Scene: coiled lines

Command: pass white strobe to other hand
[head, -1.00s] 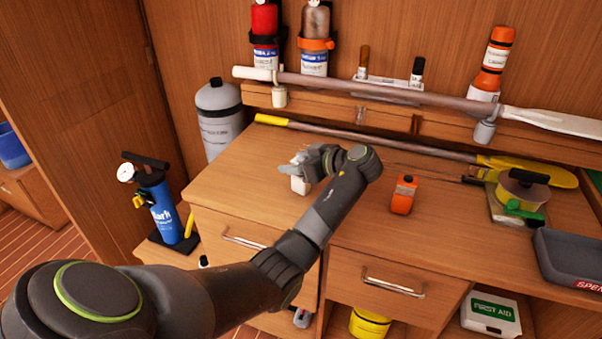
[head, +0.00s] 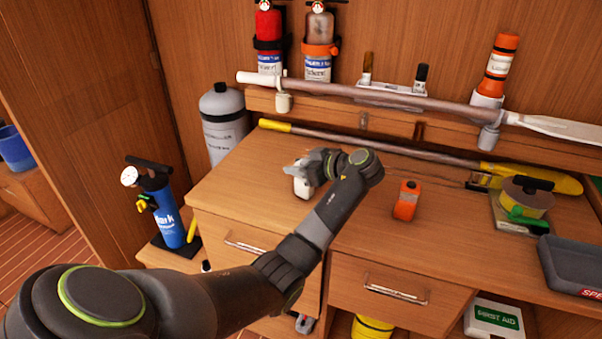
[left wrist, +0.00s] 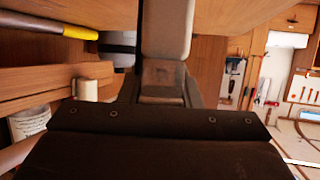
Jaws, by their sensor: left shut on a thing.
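The white strobe (head: 303,188) is at the left part of the wooden worktop in the head view, just under my left gripper (head: 303,170). My left gripper is shut on it. My right gripper is in neither view.
An orange device (head: 405,200) stands to the right on the worktop (head: 370,225). A boathook (head: 400,148) lies behind, and an oar (head: 400,96) hangs above. A green-handled reel (head: 525,200) and a grey tray (head: 575,265) are at the right. A blue pump (head: 165,210) stands at left.

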